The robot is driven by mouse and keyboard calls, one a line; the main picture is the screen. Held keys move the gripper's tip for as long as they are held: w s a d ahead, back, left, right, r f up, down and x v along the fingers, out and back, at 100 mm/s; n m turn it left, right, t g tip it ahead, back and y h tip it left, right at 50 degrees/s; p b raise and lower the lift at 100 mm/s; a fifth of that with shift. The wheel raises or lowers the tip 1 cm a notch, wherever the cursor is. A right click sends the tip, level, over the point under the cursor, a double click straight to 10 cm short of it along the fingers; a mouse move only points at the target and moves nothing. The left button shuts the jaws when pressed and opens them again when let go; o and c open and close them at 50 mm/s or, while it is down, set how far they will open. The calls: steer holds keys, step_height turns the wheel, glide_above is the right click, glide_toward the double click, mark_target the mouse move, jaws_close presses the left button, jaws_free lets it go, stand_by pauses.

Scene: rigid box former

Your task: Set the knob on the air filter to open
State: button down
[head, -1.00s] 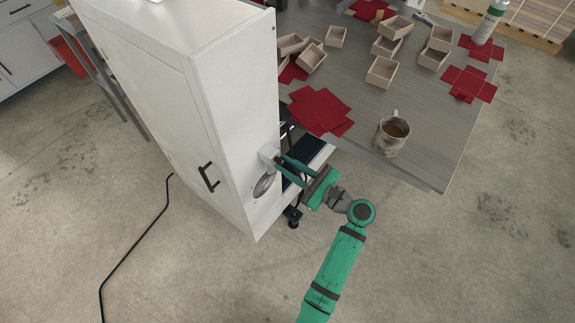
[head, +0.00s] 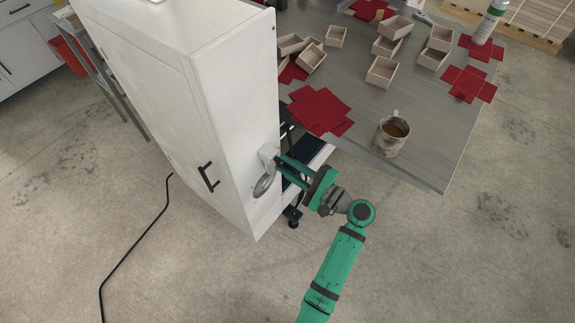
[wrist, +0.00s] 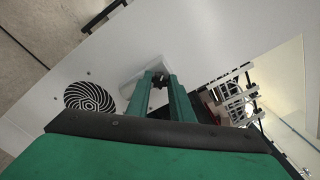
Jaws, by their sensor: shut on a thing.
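A tall white cabinet (head: 240,130) stands left of centre, and a pale, boxy fitting (head: 267,154) sits on its right side face. The fitting also shows in the wrist view (wrist: 138,88), with my green gripper fingers (wrist: 161,77) reaching over it. My gripper (head: 279,160) is shut on a small dark part, the knob (wrist: 158,80), at the fitting. The fingers hide most of the knob, so I cannot read its setting. A round vent with a dark pattern (wrist: 90,97) lies on the same face beside the fitting.
A grey table (head: 425,165) stands right of the cabinet, its near edge close to my arm. It carries a mug (head: 391,136), small open boxes (head: 382,72) and red cut-outs (head: 320,110). A black cable (head: 135,245) runs along the floor. Open floor lies in front.

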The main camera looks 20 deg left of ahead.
steer(key=n, duration=0.5)
steer(key=shift+n, duration=0.3)
steer(key=n, duration=0.4)
steer(key=shift+f+n, duration=0.1)
steer(key=shift+n, duration=0.3)
steer(key=shift+d+n, duration=0.1)
steer(key=shift+n, duration=0.2)
steer(key=c, duration=1.6)
jaws_free()
steer(key=shift+o, duration=0.2)
steer(key=v, duration=1)
steer(key=shift+s+d, duration=0.25)
steer(key=shift+d, duration=0.05)
